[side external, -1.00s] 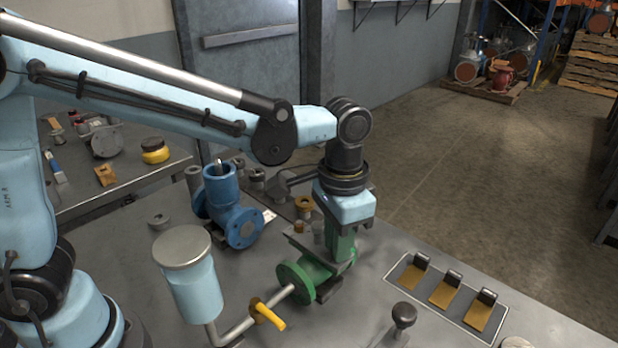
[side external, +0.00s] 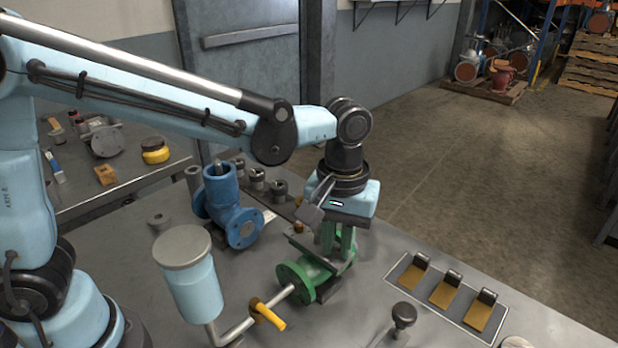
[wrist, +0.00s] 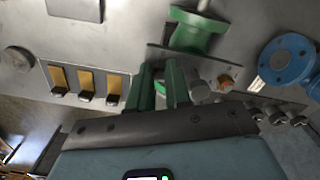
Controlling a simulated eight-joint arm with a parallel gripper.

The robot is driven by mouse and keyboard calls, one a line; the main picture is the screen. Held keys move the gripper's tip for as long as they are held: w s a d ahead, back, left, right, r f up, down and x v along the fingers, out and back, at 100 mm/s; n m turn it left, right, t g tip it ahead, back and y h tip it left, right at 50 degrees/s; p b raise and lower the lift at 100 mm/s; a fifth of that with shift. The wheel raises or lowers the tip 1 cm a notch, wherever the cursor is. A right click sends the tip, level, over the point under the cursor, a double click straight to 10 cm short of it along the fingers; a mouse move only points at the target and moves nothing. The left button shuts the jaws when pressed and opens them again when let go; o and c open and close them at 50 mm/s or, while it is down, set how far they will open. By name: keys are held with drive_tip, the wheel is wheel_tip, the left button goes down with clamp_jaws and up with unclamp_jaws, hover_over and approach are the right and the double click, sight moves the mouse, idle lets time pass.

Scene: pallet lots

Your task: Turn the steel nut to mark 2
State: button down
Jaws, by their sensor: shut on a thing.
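My gripper (side external: 337,250) points straight down over the green valve (side external: 296,284) on the bench. Its two green fingers are shut on the steel nut at the valve's top. The fingers hide the nut, and I cannot make out any numbered mark. In the wrist view my gripper (wrist: 160,84) has its fingers a little apart, with the green valve's flange (wrist: 192,32) beyond them. A small brass fitting (side external: 298,228) stands beside the fingers, on the valve's left side; it also shows in the wrist view (wrist: 226,82).
A blue valve (side external: 243,228) stands to the left, with several grey sockets (side external: 257,178) behind. A plate with brass-coloured pads (side external: 444,291) lies to the right. A capped cylinder (side external: 192,285), a yellow-handled pipe (side external: 268,315) and a black-knobbed lever (side external: 403,316) stand in front.

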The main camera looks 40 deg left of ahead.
drive_tip(key=shift+n, duration=0.4)
drive_tip(key=c, duration=1.1)
unclamp_jaws()
drive_tip(key=shift+a, duration=0.1)
drive_tip(key=shift+o, duration=0.2)
